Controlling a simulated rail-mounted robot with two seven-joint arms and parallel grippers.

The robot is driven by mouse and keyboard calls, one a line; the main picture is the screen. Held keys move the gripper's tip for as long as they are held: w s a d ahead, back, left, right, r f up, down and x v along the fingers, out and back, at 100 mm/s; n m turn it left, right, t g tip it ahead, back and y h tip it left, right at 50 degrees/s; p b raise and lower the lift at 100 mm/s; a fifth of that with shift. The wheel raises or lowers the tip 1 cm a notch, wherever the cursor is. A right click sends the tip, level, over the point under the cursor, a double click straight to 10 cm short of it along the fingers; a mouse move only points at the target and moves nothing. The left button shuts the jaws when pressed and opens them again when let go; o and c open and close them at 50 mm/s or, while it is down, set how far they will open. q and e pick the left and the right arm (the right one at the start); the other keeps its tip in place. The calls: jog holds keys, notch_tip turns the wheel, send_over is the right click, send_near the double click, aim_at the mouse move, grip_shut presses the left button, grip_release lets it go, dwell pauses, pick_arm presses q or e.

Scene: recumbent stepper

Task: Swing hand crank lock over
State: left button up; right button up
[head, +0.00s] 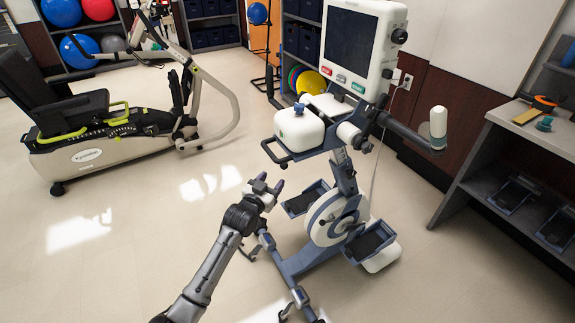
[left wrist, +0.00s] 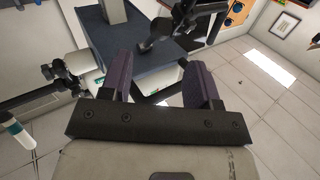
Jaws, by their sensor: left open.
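The exercise machine stands at centre right in the head view, with a screen (head: 350,42) on top, a white crank housing (head: 299,128) below it and a pale upright hand grip (head: 438,122) on its right arm. The hand grip also shows at the left edge of the left wrist view (left wrist: 18,132). I cannot tell for certain which part is the hand crank lock. My left gripper (head: 265,185) is open and empty, left of the machine's post and below the housing. In the left wrist view, its dark purple fingers (left wrist: 162,82) are apart, with machine parts beyond them.
Pedals (head: 371,242) and a white flywheel cover (head: 335,218) sit low on the machine. A recumbent stepper (head: 95,130) stands at the left. A grey shelf (head: 490,150) is at the right. Open floor lies between the stepper and the machine.

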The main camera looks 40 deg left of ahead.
pick_arm(q)
jog(key=w+a+b, duration=0.2)
jog(key=w+b, duration=0.2)
jog(key=w, duration=0.6)
jog(key=shift+w, duration=0.3)
jog(key=shift+a, duration=0.1)
grip_shut()
